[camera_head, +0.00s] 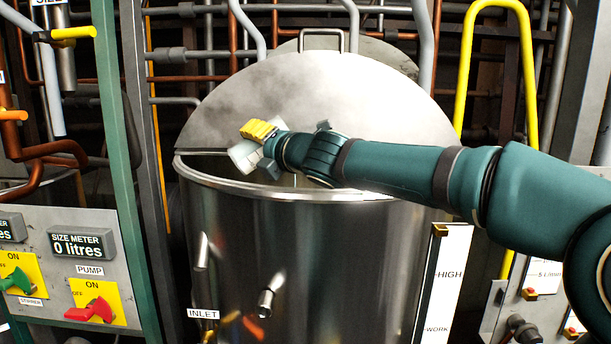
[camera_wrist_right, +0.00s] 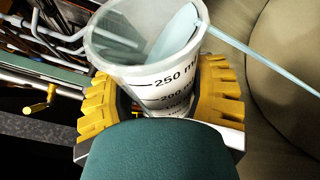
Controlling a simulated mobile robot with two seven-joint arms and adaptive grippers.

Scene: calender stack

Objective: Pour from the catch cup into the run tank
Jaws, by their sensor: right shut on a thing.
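The run tank (camera_head: 310,255) is a large steel vessel with its round lid (camera_head: 330,105) raised at the back. My right gripper (camera_head: 257,134) has yellow fingers and is over the tank's open mouth at the left. It is shut on the catch cup (camera_head: 243,157), a clear cup tilted over the opening. In the right wrist view, the cup (camera_wrist_right: 150,72) sits between the yellow fingers, with 250 and 200 ml marks. Pale blue liquid (camera_wrist_right: 176,36) lies toward its lip, and a thin blue stream (camera_wrist_right: 262,66) runs out over the rim. Where the stream lands is hidden in the head view.
A panel at the left carries a size meter (camera_head: 82,244) reading 0 litres and a red pump switch (camera_head: 90,310). A green post (camera_head: 122,150) stands left of the tank. A yellow rail (camera_head: 465,70) and pipes are behind. A HIGH/WORK gauge (camera_head: 447,275) is at the right.

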